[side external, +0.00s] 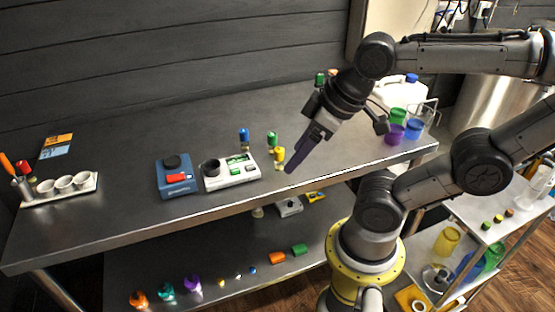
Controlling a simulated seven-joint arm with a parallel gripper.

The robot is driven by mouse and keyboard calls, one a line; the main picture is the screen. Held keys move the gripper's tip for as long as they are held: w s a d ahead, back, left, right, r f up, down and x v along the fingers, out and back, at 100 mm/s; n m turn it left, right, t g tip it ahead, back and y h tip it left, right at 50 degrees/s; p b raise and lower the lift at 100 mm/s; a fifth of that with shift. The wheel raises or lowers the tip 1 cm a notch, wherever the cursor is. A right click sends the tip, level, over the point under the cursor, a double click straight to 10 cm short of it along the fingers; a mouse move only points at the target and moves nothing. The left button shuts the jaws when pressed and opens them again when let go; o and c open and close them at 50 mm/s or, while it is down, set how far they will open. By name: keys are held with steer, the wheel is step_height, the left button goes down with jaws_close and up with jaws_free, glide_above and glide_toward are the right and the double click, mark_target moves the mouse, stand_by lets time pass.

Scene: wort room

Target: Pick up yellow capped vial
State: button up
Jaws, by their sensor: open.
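The yellow capped vial (279,156) stands upright on the dark metal bench, to the right of a white scale-like device. A green capped vial (271,139) stands just behind it and a blue capped vial (244,138) stands farther left. My gripper (290,170) points down and to the left, with its fingertips just right of the yellow capped vial in this view. It is open and holds nothing. The finger gap is not clearly seen from this angle, and I cannot tell the exact distance to the vial.
The white device (232,172) and a blue device (176,178) stand left of the vials. A white tray with cups (60,200) is at the far left. Purple, blue and green cups (394,134) stand at the right. The bench's middle back is clear.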

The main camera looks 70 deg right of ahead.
steer(key=n, duration=0.2)
steer(key=n+g, duration=0.6)
steer(key=n, duration=0.7)
glide_above(279, 159)
steer(key=d, duration=0.1)
step_height(279, 159, down, 4)
steer(key=shift+w+d+f, duration=0.1)
steer(key=shift+d+f, duration=0.1)
steer(key=shift+f, duration=0.05)
step_height(279, 159, down, 13)
steer(key=shift+w+a+r, duration=0.1)
steer(key=shift+w, duration=0.05)
jaws_close()
